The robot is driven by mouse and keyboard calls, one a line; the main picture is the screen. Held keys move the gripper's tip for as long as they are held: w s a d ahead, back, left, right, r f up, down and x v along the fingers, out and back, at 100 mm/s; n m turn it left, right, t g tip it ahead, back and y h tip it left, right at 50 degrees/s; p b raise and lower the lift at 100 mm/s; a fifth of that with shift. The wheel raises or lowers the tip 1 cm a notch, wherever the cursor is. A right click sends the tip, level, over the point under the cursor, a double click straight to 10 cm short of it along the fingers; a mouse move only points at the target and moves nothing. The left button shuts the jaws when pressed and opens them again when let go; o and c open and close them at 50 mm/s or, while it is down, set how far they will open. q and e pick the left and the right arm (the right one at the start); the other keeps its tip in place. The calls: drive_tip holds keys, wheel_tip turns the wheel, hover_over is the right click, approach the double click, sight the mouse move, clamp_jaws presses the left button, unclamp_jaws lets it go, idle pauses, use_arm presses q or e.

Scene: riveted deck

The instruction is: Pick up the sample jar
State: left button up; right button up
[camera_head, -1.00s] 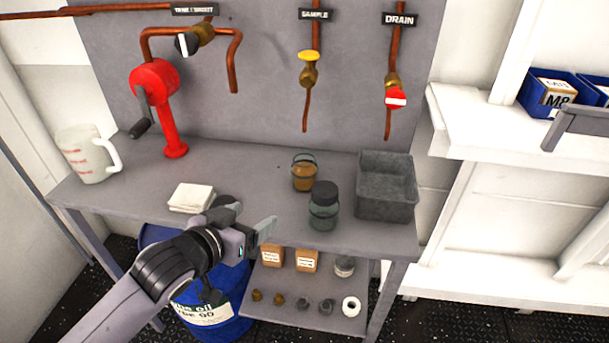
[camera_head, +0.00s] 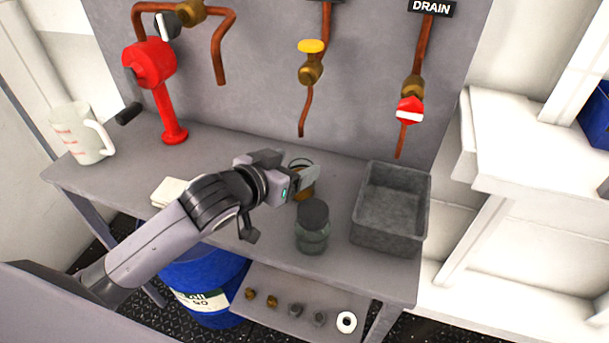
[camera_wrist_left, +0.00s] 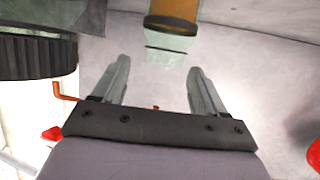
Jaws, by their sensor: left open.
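The sample jar (camera_head: 312,238) is a greenish glass jar with a dark lid. It stands upright near the front edge of the bench, left of the grey tray. My left gripper (camera_head: 308,177) is open and empty, above the bench just behind and left of the jar in the head view. In the left wrist view, the open fingers (camera_wrist_left: 157,85) have nothing between them. The dark ribbed lid of the jar (camera_wrist_left: 38,55) shows at the left there, outside the fingers. My right gripper is in neither view.
The grey tray (camera_head: 421,218) stands close right of the jar. A measuring jug (camera_head: 80,135), a red hand pump (camera_head: 162,100) and a white cloth (camera_head: 168,192) are to the left.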

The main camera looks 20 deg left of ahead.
sight(306, 157)
use_arm(q)
drive_tip(key=shift+a+x, duration=0.1)
drive_tip(key=shift+x, duration=1.35)
drive_tip(key=shift+a+x, duration=0.15)
drive_tip(key=shift+x, duration=1.25)
drive_tip(key=shift+w, duration=0.1)
drive_tip(key=c, duration=1.2)
